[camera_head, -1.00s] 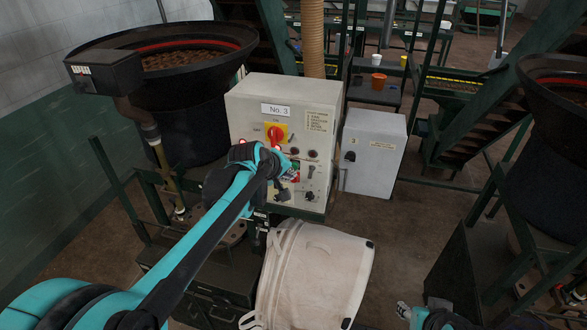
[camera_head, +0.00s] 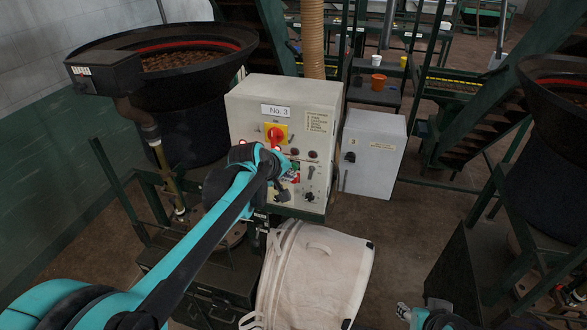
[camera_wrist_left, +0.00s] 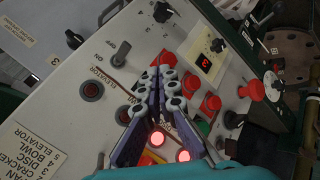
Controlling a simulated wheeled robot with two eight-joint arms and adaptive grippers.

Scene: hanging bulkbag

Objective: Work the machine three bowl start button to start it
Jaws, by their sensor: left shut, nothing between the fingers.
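The No. 3 machine's light control box (camera_head: 305,110) stands left of centre in the head view, with a red and yellow main switch (camera_head: 276,133). My left gripper (camera_head: 288,183) is at the lower part of its front panel. In the left wrist view, its closed, empty fingers (camera_wrist_left: 164,85) are over the panel, among several red buttons (camera_wrist_left: 210,103). A green button (camera_wrist_left: 203,127) shows just right of the fingers, partly covered. Two red lamps (camera_wrist_left: 183,155) glow near the finger bases. I cannot tell which button is the bowl start, or whether the fingertips touch one.
A black bowl feeder (camera_head: 165,65) stands left of the box. A white bulk bag (camera_head: 315,275) hangs below it. A smaller grey cabinet (camera_head: 375,150) stands to the right, and another dark bowl (camera_head: 545,150) is at the far right. My right arm barely shows at the bottom edge.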

